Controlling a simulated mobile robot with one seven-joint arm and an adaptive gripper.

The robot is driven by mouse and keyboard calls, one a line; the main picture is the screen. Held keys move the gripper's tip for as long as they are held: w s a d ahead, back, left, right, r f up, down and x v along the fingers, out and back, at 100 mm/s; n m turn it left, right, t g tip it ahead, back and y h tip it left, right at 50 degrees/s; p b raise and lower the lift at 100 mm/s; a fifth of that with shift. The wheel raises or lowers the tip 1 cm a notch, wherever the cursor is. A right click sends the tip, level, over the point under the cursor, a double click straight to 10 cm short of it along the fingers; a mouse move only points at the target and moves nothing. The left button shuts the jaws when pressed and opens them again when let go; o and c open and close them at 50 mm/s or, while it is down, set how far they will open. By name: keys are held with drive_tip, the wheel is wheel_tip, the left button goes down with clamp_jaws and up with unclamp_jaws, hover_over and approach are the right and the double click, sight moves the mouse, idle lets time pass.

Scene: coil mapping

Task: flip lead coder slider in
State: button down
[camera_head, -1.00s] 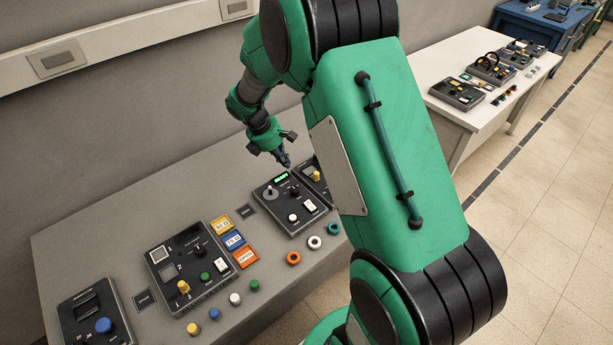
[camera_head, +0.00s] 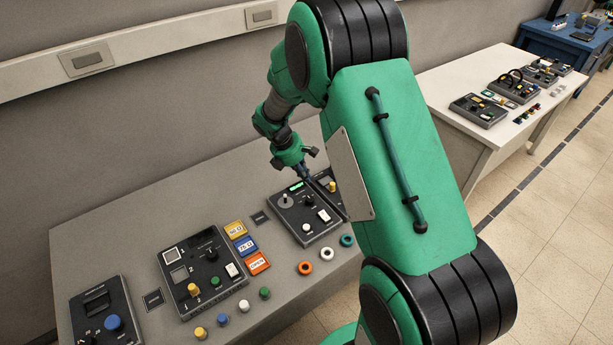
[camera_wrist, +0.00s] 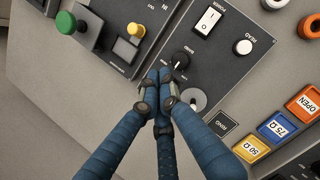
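A black panel (camera_head: 318,237) on the grey table carries a green display (camera_head: 296,187), a grey dial (camera_head: 286,201), a white rocker switch (camera_head: 324,215) and a white button (camera_head: 307,228). In the wrist view the panel has the rocker marked POWER (camera_wrist: 209,20), the READ button (camera_wrist: 243,47), a black knob (camera_wrist: 180,60) and the grey dial (camera_wrist: 194,99). My gripper (camera_head: 308,178) is over the panel's far edge. Its blue fingertips (camera_wrist: 163,76) are drawn together, just beside the knob; contact cannot be told. No part is readable as a lead coder slider.
A neighbouring panel with a green knob (camera_wrist: 66,22) and yellow button (camera_wrist: 136,29) is close by. Left along the table are a larger panel (camera_head: 222,284), coloured tiles (camera_head: 259,262), rings (camera_head: 305,268) and a blue-knob panel (camera_head: 75,312). A white table (camera_head: 437,88) stands beyond.

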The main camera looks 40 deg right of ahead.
sight(329, 181)
drive_tip(key=b+x, duration=0.2)
drive_tip(key=x, duration=0.6)
drive_tip(key=shift+f, duration=0.15)
drive_tip(key=d, duration=0.3)
drive_tip(key=shift+s+b, duration=0.4)
drive_tip(key=shift+s+d, duration=0.15)
drive_tip(key=shift+d, duration=0.3)
drive_tip(key=shift+d, duration=0.15)
drive_tip(key=d+p, duration=0.3)
drive_tip(key=d, duration=0.6)
drive_tip(key=shift+a, duration=0.25)
